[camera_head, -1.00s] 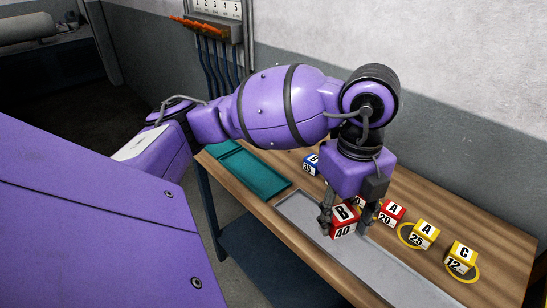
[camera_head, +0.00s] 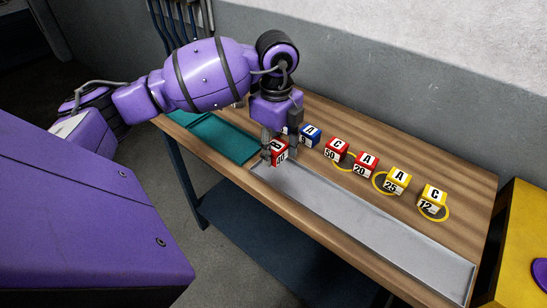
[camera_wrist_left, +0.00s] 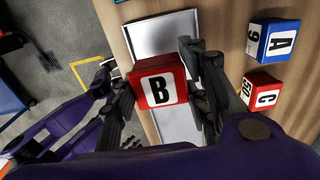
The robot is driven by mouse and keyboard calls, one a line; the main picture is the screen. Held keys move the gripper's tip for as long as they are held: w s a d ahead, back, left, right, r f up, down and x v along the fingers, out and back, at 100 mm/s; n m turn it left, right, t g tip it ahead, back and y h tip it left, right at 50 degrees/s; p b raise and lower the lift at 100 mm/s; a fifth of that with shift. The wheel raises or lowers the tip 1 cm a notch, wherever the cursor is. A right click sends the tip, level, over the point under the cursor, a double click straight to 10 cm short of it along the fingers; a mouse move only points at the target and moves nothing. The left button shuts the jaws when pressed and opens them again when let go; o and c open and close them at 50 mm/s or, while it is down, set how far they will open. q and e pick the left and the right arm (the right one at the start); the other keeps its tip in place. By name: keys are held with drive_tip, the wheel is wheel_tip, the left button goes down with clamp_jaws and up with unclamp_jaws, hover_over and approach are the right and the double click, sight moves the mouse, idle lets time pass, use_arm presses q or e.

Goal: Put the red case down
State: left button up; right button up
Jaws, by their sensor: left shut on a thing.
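The red case marked B (camera_head: 279,152) is between the fingers of my left gripper (camera_head: 279,146), at the left end of the grey metal tray (camera_head: 368,232). In the left wrist view the red case (camera_wrist_left: 158,84) shows its B face, with the left gripper (camera_wrist_left: 158,88) shut on its two sides. The tray (camera_wrist_left: 172,35) lies below and behind it. I cannot tell whether the case touches the tray or hangs above it. My right gripper is not in view.
A row of cases stands behind the tray: blue (camera_head: 310,135), red C (camera_head: 336,150), red A (camera_head: 365,165), yellow A (camera_head: 397,181) and yellow C (camera_head: 432,198). Yellow rings lie around some. A teal tray (camera_head: 225,139) is at left. The grey tray's right part is empty.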

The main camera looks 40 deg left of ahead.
sight(273, 140)
use_arm(q)
drive_tip(key=shift+w+a+f, duration=0.4)
drive_tip(key=shift+a+f, duration=0.15)
drive_tip(key=shift+f, duration=0.25)
drive_tip(key=shift+w+a+f, duration=0.1)
drive_tip(key=shift+f, duration=0.8)
drive_tip(key=shift+w+a+f, duration=0.1)
drive_tip(key=shift+f, duration=0.75)
drive_tip(key=shift+f, duration=0.2)
drive_tip(key=o, duration=1.3)
drive_tip(key=shift+c, duration=0.2)
wheel_tip(273, 140, up, 12)
drive_tip(key=shift+s+r, duration=0.1)
drive_tip(key=shift+r, duration=0.1)
